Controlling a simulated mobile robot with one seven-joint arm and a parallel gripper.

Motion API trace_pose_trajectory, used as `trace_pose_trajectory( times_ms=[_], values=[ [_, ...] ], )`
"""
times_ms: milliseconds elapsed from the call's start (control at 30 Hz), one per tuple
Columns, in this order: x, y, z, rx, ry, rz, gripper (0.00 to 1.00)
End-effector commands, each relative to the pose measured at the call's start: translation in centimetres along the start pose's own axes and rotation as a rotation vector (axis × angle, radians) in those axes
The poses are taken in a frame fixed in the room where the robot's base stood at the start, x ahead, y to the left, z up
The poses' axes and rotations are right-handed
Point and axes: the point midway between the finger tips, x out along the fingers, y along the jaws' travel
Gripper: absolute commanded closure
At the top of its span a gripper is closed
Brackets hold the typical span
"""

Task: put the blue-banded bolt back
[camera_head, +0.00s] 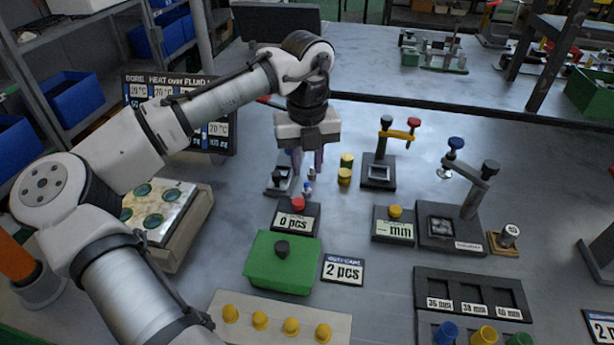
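My gripper (308,172) points down over the middle of the bench, its two purple-grey fingers apart. A small bolt with a blue band (307,188) stands just below the fingertips. A second small pale piece (311,174) shows between or behind the fingertips; I cannot tell if either piece touches a finger. A dark stand with a pale block (279,180) is just left of the fingers. The bolts are too small to make out in detail.
A "0 pcs" counter with a red button (297,203) stands in front of the fingers. Yellow cylinders (345,176) and a clamp stand (379,172) are to the right. A green box (282,264) with a black knob is nearer. Bare bench lies between the fixtures.

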Motion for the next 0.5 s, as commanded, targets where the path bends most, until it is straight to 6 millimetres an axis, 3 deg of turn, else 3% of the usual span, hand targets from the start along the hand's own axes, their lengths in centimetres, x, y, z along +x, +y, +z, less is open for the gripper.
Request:
trace_pose_trajectory(
  times_ms=[200,500],
  values=[
    [-4.5,-0.1,0.0,0.001,0.0,-0.003,0.73],
    [-6.9,0.0,0.0,0.001,0.001,0.0,0.73]
  ],
)
